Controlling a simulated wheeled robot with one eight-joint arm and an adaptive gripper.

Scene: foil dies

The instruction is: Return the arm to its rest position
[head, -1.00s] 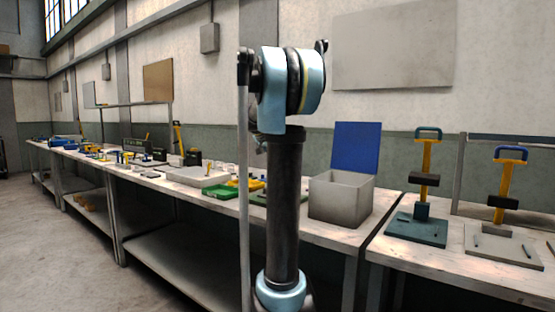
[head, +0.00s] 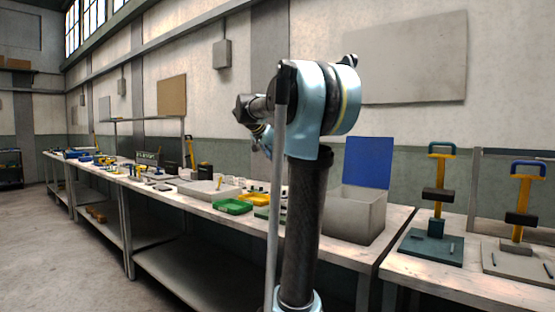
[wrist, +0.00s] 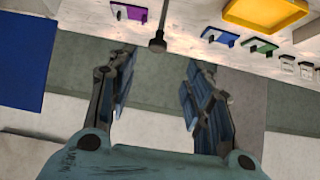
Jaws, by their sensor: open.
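My arm (head: 307,200) stands upright in the middle of the head view, its bent joint at the top and a forearm part pointing left toward the bench. My gripper (wrist: 160,72) shows in the wrist view with its two fingers spread apart and nothing between them. In the head view the gripper is mostly hidden behind the arm, so its exact place cannot be told.
The wrist view shows a yellow tray (wrist: 265,28) and small coloured pieces. The floor at left is clear.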

